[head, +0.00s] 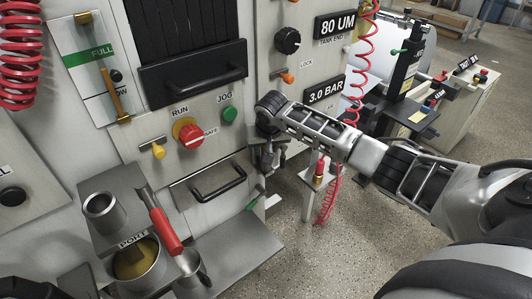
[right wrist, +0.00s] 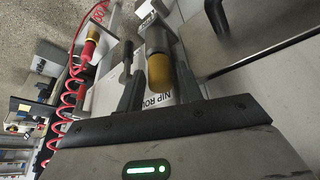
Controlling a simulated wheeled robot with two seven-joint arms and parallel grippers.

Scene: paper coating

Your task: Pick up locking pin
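I cannot tell for sure which part is the locking pin. A grey cylinder with a yellow end (right wrist: 160,72) shows between my fingers in the right wrist view, beside a label partly reading "NIP RO". My right gripper (head: 268,158) points down in front of the machine's right side in the head view; its fingers (right wrist: 158,92) are apart, and I see no clear contact with the cylinder. An orange knob (head: 288,77) sits near the word "LOCK" on the panel, above my right gripper. My left gripper does not show clearly.
A red-topped fitting (head: 319,170) with a red coiled cable (head: 328,205) stands right of my gripper. A red emergency knob (head: 191,136), a drawer handle (head: 218,182) and a red-handled tool (head: 165,230) are to the left. Speckled floor (head: 370,240) is open at the lower right.

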